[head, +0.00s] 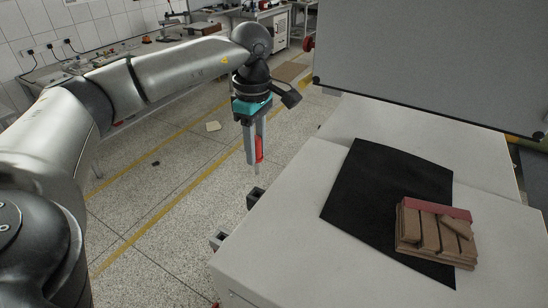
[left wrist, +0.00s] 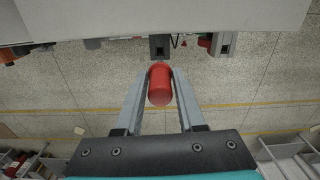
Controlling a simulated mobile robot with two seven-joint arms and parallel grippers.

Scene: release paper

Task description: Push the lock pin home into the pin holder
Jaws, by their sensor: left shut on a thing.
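The red lock pin (head: 259,149) is held between the fingers of my left gripper (head: 255,155), which points down. In the left wrist view the red lock pin (left wrist: 160,86) sits between the two fingertips of my left gripper (left wrist: 160,70). A dark block with a square opening (head: 255,197), which looks like the pin holder, sticks out from the side of the white machine. It also shows in the left wrist view (left wrist: 159,47), just beyond the pin, with a gap. A second similar block (head: 222,240) sits nearer. My right gripper is not in view.
The white machine top (head: 290,235) carries a black mat (head: 370,195) with a stack of brown pieces and a red strip (head: 437,235). A grey panel (head: 430,60) stands behind. Speckled floor with yellow lines (head: 170,200) lies open to the left. A bench stands at the back.

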